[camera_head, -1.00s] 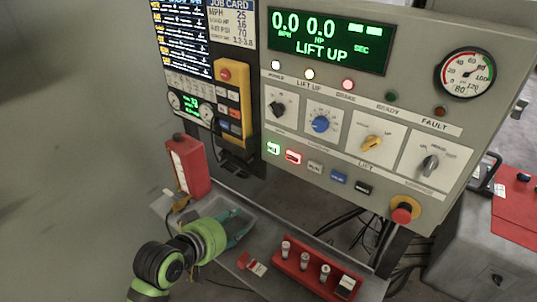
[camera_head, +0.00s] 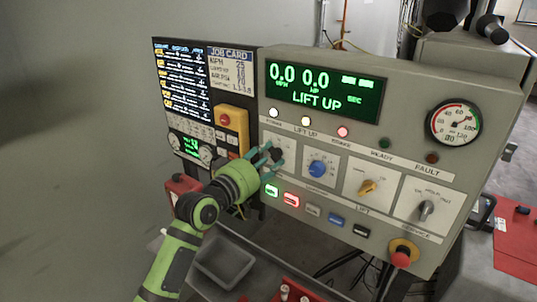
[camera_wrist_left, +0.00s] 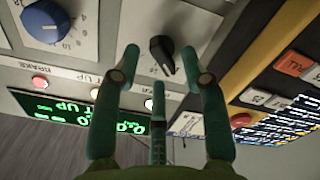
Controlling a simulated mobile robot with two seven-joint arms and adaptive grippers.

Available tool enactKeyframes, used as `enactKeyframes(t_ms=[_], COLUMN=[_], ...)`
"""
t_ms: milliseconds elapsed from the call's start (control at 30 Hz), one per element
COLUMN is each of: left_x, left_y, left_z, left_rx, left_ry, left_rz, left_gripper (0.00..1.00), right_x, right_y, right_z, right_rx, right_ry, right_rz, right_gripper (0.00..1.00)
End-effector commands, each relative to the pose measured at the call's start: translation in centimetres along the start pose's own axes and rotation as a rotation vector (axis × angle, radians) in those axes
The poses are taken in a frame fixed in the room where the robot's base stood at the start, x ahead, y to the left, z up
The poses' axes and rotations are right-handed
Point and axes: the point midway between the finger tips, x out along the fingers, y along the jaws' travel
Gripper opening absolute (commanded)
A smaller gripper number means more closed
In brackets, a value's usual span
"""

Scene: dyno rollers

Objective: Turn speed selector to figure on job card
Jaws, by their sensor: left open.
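The job card (camera_head: 230,68) is at the panel's upper left in the head view; its top line reads MPH 25. A black pointer knob (camera_head: 277,156) is leftmost in the knob row, with a blue numbered knob (camera_head: 318,169) to its right. Which one is the speed selector is too small to read. My left gripper (camera_head: 268,158) is open at the black knob. In the left wrist view the black knob (camera_wrist_left: 163,54) stands between the spread fingers (camera_wrist_left: 163,66); contact is not clear. The blue knob (camera_wrist_left: 45,20) is at upper left. My right gripper is not in view.
The green display (camera_head: 325,90) reads 0.0, 0.0 and LIFT UP. A yellow knob (camera_head: 367,187), a grey knob (camera_head: 426,210) and a red stop button (camera_head: 402,256) are farther right. Lit push buttons (camera_head: 291,200) sit below the knobs. A grey tray (camera_head: 222,262) lies below.

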Motion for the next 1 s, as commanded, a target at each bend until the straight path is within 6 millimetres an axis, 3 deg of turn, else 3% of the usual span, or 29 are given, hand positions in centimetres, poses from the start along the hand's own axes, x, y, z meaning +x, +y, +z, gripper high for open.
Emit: enactKeyframes(t_ms=[367,500,1000], left_x=[0.76,0.75,0.73], left_y=[-0.04,-0.04,-0.06], left_z=[0.07,0.07,0.08], left_rx=[0.001,0.001,0.071], left_ry=[-0.001,-0.001,0.000], left_rz=[-0.001,-0.001,0.000], left_gripper=[0.44,0.00,0.00], right_x=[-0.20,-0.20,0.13], right_y=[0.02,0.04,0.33], right_z=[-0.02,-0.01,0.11], right_rx=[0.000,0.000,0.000], right_ry=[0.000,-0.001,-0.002], right_rz=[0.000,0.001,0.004], right_gripper=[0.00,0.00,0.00])
